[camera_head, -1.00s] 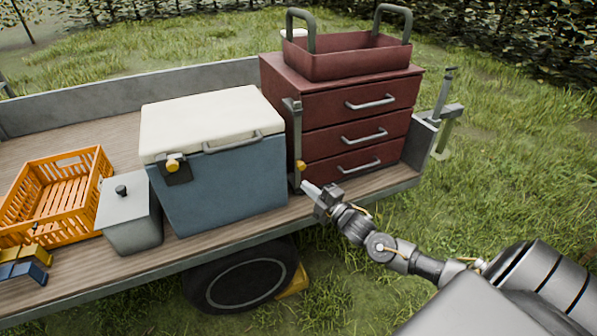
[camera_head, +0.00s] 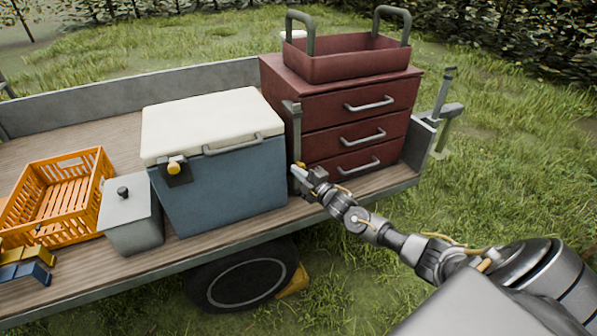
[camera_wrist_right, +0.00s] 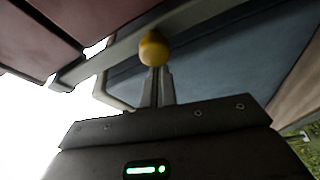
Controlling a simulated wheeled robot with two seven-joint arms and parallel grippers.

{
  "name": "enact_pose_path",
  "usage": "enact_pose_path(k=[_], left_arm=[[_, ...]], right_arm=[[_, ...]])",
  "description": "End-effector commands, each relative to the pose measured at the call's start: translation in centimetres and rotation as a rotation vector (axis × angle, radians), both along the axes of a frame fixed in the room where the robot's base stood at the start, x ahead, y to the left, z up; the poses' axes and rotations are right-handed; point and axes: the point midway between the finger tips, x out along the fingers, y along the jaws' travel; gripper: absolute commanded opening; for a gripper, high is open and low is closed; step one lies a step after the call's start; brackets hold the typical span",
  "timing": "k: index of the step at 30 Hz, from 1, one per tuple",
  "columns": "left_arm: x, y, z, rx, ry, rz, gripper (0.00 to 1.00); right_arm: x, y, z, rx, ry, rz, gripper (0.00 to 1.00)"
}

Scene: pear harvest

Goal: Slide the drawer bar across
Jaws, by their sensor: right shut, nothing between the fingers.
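The dark red drawer cabinet (camera_head: 345,128) stands on the trailer bed with several shut drawers. The grey upright drawer bar (camera_head: 296,128) stands at its front left edge, with a yellow knob (camera_head: 301,165) near its lower end. My right gripper (camera_head: 296,171) is shut at the knob, with its fingertips just below it. In the right wrist view the yellow knob (camera_wrist_right: 153,49) sits right at the tips of the closed fingers (camera_wrist_right: 160,85), with nothing between them. I cannot tell whether they touch. My left gripper is not in view.
A blue cooler (camera_head: 225,185) with a white lid stands close to the left of the bar. A grey lidded bin (camera_head: 133,232) and an orange crate (camera_head: 100,200) are further left. A red tote (camera_head: 345,62) sits on the cabinet. Open grass lies to the right.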

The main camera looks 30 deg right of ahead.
Motion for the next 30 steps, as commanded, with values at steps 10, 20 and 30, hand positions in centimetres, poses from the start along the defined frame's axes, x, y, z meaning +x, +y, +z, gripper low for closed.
enact_pose_path(k=[10,20,30], left_arm=[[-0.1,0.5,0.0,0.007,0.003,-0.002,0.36],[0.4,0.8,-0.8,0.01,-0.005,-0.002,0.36],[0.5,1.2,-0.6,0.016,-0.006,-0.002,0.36]], right_arm=[[-0.1,-0.2,-0.1,0.0,0.0,-0.001,0.0],[-0.6,-3.6,-0.3,-0.002,0.001,-0.003,0.0],[-0.7,-4.1,-0.1,-0.001,0.002,-0.007,0.0]])
